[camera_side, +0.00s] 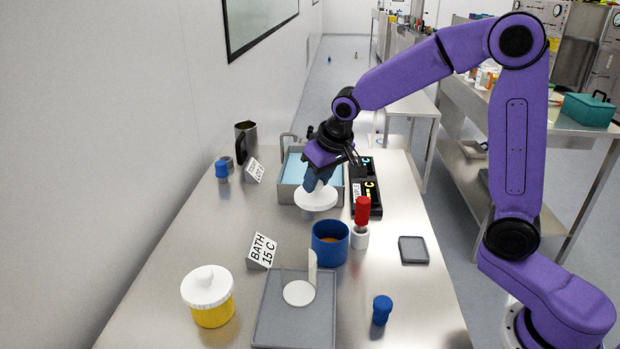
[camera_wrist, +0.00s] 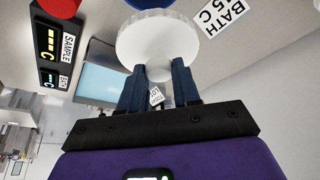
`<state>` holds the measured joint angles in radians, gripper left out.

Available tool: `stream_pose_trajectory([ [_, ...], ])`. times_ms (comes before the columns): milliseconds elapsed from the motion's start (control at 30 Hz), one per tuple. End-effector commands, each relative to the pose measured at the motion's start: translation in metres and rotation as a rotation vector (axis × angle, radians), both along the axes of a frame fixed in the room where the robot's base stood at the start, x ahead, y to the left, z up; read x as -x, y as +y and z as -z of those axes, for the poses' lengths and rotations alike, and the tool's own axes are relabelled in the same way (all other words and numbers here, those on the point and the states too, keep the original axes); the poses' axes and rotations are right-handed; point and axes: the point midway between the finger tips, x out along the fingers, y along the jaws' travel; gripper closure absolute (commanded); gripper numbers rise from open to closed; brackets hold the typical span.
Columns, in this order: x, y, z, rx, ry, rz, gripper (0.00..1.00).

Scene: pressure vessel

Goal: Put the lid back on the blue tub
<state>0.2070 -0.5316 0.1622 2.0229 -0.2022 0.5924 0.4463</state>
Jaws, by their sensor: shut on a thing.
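My gripper (camera_side: 318,181) is shut on the knob of a white round lid (camera_side: 316,199) and holds it up in the air, near the front edge of the metal bath. In the wrist view the lid (camera_wrist: 158,40) spreads beyond my gripper's fingers (camera_wrist: 159,85). The blue tub (camera_side: 330,246) stands open on the table, nearer the side camera than the lid, with something orange inside. A sliver of the blue tub (camera_wrist: 150,4) shows at the top edge of the wrist view, beyond the lid.
A red-topped white bottle (camera_side: 361,222) stands close beside the blue tub. A yellow tub (camera_side: 212,308) wears its own white lid. The metal bath (camera_side: 286,180) holds blue liquid.

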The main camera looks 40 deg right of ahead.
Motion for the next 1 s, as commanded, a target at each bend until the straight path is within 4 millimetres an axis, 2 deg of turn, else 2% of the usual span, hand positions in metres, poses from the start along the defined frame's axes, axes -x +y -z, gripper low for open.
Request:
stream_pose_trajectory([
  [500, 0.045, 0.000, -0.012, -0.002, 0.008, -0.378, 0.97],
  [767, 0.053, 0.001, -0.013, -0.001, -0.003, -0.463, 0.97],
  [1000, 0.054, 0.001, 0.000, -0.002, 0.000, -0.466, 0.97],
])
